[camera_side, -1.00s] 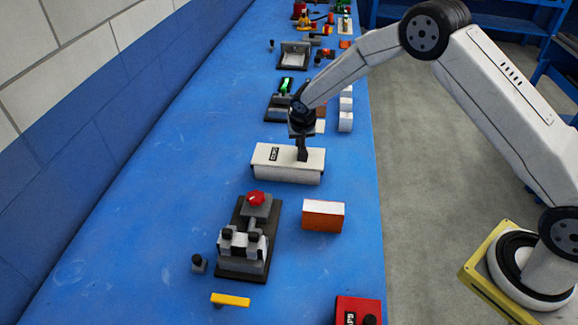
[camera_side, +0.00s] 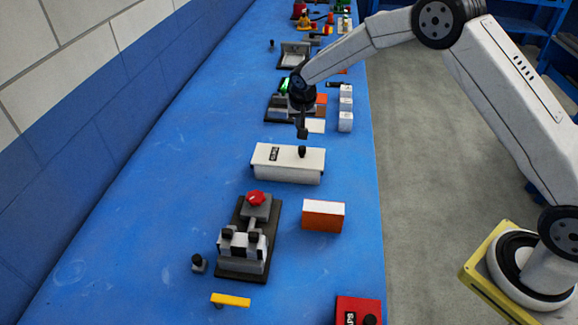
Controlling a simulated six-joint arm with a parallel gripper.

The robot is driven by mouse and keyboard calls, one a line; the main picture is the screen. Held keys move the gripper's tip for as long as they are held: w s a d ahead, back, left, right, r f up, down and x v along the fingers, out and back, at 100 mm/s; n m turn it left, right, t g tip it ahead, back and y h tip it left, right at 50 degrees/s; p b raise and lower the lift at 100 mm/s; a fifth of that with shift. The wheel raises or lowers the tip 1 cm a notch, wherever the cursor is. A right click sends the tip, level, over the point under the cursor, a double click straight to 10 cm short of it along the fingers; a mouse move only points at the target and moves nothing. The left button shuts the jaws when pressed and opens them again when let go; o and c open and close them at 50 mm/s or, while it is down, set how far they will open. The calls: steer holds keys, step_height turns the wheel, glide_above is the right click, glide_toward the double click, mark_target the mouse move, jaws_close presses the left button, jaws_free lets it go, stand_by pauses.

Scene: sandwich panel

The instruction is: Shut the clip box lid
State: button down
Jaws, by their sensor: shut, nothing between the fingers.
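The clip box (camera_side: 284,175) is a white box on the blue table, a little right of the picture's middle line. Its lid (camera_side: 290,157) lies flat across the top, with a dark label reading "CLIPS" or similar at the left and a black knob at the right. The lid looks shut. My gripper (camera_side: 302,134) points down above the knob and a little behind it in the picture, apart from the lid. Its fingers are shut with nothing between them.
In front are an orange and white block (camera_side: 323,215), a grey fixture with a red knob (camera_side: 244,240), a yellow bar (camera_side: 230,300) and a red box (camera_side: 358,310). White blocks (camera_side: 345,110) and several fixtures stand behind. The table's left side is clear.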

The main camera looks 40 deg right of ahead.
steer(key=v, duration=0.4)
steer(key=shift+r, duration=0.35)
steer(key=shift+s, duration=0.15)
steer(key=s+r+n+y, duration=0.2)
steer(key=s+n, duration=0.4)
steer(key=s, duration=2.4)
steer(key=shift+r+g, duration=0.2)
steer(key=shift+g, duration=0.2)
